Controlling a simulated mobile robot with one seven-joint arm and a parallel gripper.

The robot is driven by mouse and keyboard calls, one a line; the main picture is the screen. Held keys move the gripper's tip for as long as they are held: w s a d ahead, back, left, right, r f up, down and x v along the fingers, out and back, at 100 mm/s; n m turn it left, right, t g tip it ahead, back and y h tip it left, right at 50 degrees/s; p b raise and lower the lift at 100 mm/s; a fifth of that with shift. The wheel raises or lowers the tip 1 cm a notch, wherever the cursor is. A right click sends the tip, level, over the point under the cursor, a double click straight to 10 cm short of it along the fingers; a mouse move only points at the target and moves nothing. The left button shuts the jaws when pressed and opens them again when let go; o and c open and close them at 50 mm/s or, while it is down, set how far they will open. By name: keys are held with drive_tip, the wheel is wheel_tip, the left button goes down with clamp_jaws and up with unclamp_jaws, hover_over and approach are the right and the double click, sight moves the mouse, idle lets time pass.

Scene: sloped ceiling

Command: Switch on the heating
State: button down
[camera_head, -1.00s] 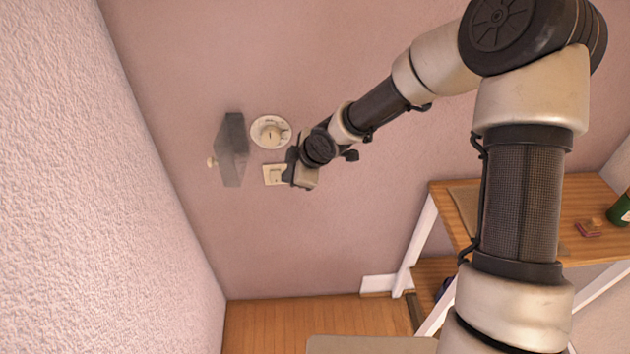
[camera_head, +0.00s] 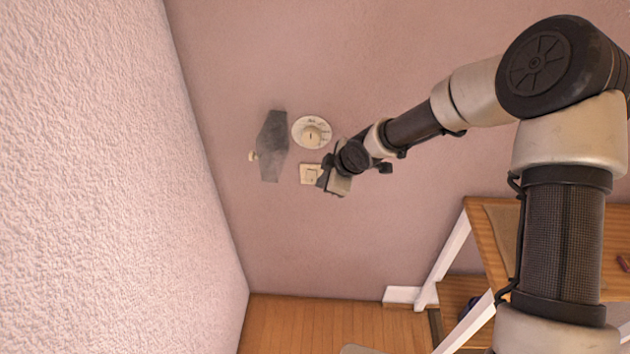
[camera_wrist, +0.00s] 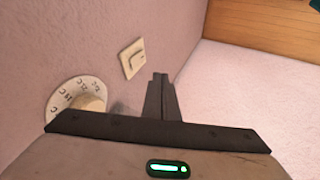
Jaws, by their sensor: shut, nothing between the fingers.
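A round cream dial (camera_head: 311,132) with markings and a raised knob is on the pink wall. It also shows at the left of the wrist view (camera_wrist: 62,95). A small square cream switch (camera_head: 308,173) is just below it in the head view and shows above my fingers in the wrist view (camera_wrist: 132,58). My gripper (camera_head: 323,179) is shut and empty beside the switch, partly covering its right side in the head view. Its closed fingers (camera_wrist: 161,80) appear apart from the switch in the wrist view. Whether the heating is on cannot be told.
A grey panel (camera_head: 272,147) with a small cream knob (camera_head: 253,156) stands out from the wall left of the dial. A textured white surface (camera_head: 90,180) fills the left side. A wooden desk (camera_head: 480,225) with white legs is at lower right. Wooden floor (camera_head: 310,325) shows below.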

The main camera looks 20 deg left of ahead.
sight(315, 179)
drive_tip(key=x, duration=0.3)
drive_tip(key=w+x, duration=0.1)
drive_tip(key=x, duration=0.2)
drive_tip(key=w+r+x, duration=0.1)
drive_tip(key=x, duration=0.3)
drive_tip(key=shift+f, duration=0.1)
drive_tip(key=shift+w+f, duration=0.1)
drive_tip(key=shift+w, duration=0.5)
drive_tip(key=shift+a, duration=0.1)
drive_tip(key=shift+f, duration=0.1)
drive_tip(key=shift+w+f+b, duration=0.2)
drive_tip(key=shift+w+b, duration=0.05)
drive_tip(key=shift+b, duration=0.1)
drive_tip(key=shift+r, duration=0.3)
